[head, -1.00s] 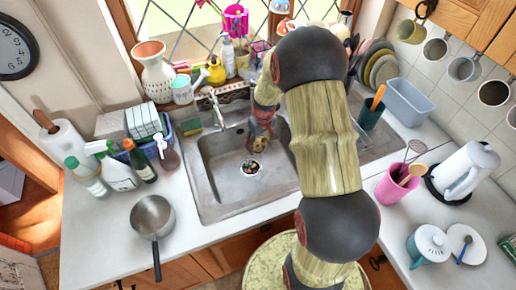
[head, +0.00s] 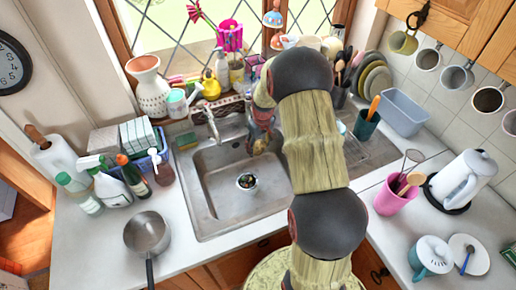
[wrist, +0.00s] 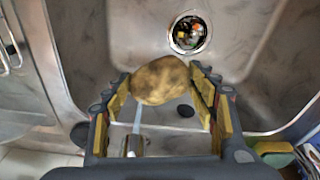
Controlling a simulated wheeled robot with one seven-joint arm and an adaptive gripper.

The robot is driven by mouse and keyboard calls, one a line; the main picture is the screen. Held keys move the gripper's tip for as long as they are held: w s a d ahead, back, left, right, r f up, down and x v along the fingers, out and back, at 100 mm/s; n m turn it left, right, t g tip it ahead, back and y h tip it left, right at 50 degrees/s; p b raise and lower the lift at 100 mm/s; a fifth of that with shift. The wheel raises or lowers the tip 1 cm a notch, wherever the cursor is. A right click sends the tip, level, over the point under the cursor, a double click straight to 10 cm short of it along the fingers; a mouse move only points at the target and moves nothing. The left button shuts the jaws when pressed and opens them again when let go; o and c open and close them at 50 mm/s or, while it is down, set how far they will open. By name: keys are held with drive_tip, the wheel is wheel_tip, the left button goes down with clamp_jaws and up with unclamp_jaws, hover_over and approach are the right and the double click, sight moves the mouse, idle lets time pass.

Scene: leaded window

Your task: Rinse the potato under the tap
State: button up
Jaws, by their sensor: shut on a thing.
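The brown potato (wrist: 160,76) sits between the two yellow-padded fingers of my gripper (wrist: 160,92), which is shut on it. In the head view my gripper (head: 260,140) is over the back of the sink (head: 215,205), and the arm hides part of it. The metal tap (head: 212,124) stands at the sink's back edge, left of my gripper. In the wrist view a tap-like spout (wrist: 134,146) shows below the potato. A pale streak runs between them; I cannot tell if it is water.
The drain strainer (head: 247,181) holds colourful scraps. A sponge (head: 186,141) lies left of the tap. Bottles (head: 110,188) and a saucepan (head: 147,234) stand on the left counter. A teal cup (head: 366,124) and pink pot (head: 395,195) stand right of my arm.

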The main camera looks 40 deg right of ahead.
drive_tip(key=shift+s+d, duration=0.1)
drive_tip(key=shift+d, duration=0.05)
idle(0.5)
drive_tip(key=shift+s+d, duration=0.3)
drive_tip(key=shift+s, duration=0.05)
drive_tip(key=shift+w+a, duration=0.15)
drive_tip(key=shift+w+a, duration=0.25)
drive_tip(key=shift+w, duration=0.1)
drive_tip(key=shift+s+d, duration=0.1)
drive_tip(key=shift+s, duration=0.05)
idle(0.3)
drive_tip(key=shift+s+d, duration=0.3)
drive_tip(key=shift+s, duration=0.05)
drive_tip(key=s+a, duration=0.5)
drive_tip(key=a, duration=0.1)
drive_tip(key=shift+p, duration=0.3)
idle(0.6)
drive_tip(key=shift+s, duration=0.1)
